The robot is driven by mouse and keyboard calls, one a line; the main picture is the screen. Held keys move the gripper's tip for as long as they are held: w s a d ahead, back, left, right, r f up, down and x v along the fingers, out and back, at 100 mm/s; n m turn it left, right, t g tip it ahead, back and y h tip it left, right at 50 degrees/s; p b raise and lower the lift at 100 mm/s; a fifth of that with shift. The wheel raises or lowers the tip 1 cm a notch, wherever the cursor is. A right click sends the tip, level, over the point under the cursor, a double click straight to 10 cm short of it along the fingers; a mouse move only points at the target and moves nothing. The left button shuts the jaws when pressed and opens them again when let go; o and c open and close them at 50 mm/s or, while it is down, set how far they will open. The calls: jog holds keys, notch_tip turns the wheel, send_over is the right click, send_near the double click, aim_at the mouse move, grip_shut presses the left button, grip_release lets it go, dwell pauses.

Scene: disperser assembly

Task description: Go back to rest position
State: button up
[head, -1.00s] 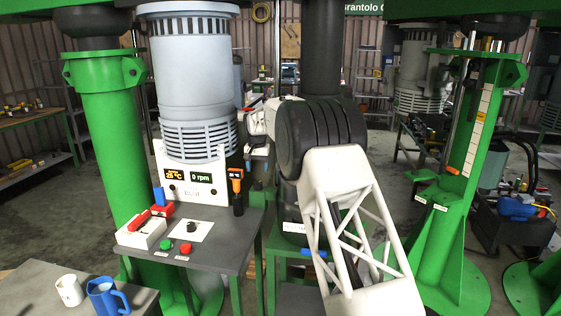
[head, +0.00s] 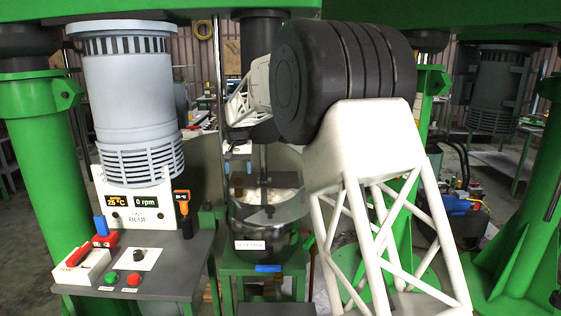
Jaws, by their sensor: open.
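My arm rises at the right of the head view. Its white wrist hangs down left of the large black joint. My gripper (head: 236,160) is small in the picture, points down and is open, with nothing visible between its fingers. It is in front of the posts above the dark metal tank (head: 266,243), and I cannot tell its exact distance from them. The tank has a white label on its front and a pale content at its open top.
The grey-blue disperser motor (head: 130,100) stands left above a display panel (head: 135,203) reading 25 °C and 0 rpm. A control table (head: 180,280) holds a red-handled switch (head: 82,257), green and red buttons and an orange-topped tool (head: 183,205). Green columns (head: 35,150) stand both sides.

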jog(key=s+d+r+t, duration=0.1)
jog(key=s+d+r, duration=0.3)
jog(key=s+d, duration=0.9)
jog(key=s+d+r, duration=0.4)
jog(key=s+d, duration=0.6)
jog(key=s, duration=0.6)
jog(key=s+d+f, duration=0.3)
jog(key=s, duration=0.7)
jog(key=s+d+f, duration=0.3)
jog(key=s+f, duration=0.1)
jog(key=s, duration=0.7)
jog(key=s+d+f+m+t, duration=0.1)
jog(key=s+d+f, duration=0.3)
jog(key=s, duration=0.7)
jog(key=shift+s, duration=0.15)
jog(key=shift+d, duration=0.1)
